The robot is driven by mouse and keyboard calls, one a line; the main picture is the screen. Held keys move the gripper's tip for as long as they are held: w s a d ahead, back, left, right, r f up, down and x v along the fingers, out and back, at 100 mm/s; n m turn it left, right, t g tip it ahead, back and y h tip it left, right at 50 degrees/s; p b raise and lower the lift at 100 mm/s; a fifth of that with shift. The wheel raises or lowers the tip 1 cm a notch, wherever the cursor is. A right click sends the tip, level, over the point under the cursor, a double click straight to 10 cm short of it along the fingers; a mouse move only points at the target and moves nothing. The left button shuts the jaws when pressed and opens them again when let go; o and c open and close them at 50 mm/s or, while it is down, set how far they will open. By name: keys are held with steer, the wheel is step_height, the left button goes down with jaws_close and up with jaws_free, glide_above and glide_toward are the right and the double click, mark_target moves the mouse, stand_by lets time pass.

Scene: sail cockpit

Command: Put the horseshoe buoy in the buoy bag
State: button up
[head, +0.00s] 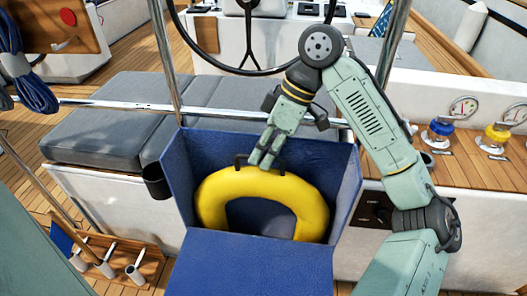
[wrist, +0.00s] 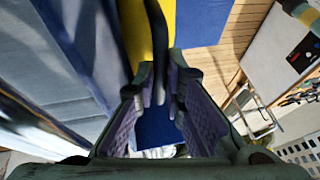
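The yellow horseshoe buoy (head: 213,200) sits upright inside the open blue buoy bag (head: 180,165), its arch at the top and its lower ends hidden behind the bag's front. A black handle (head: 240,161) stands on top of the arch. My gripper (head: 262,161) points down at this handle from above. In the wrist view, the black handle (wrist: 157,45) runs between the two fingers of my gripper (wrist: 161,80), with the yellow of the buoy (wrist: 137,28) behind it. The fingers are apart, with blue showing between them; I see no clear grip on the handle.
The bag's blue front flap (head: 250,268) hangs toward me. Grey cushions (head: 105,120) lie behind and left. A steel rail (head: 110,105) crosses behind the bag. A dark cup holder (head: 156,181) sits at its left. Winches and gauges (head: 440,132) stand on the right.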

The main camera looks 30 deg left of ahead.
steer(key=o, duration=0.4)
steer(key=shift+r, duration=0.15)
steer(key=v, duration=0.7)
steer(key=shift+d+r, duration=0.1)
steer(key=shift+r, duration=0.15)
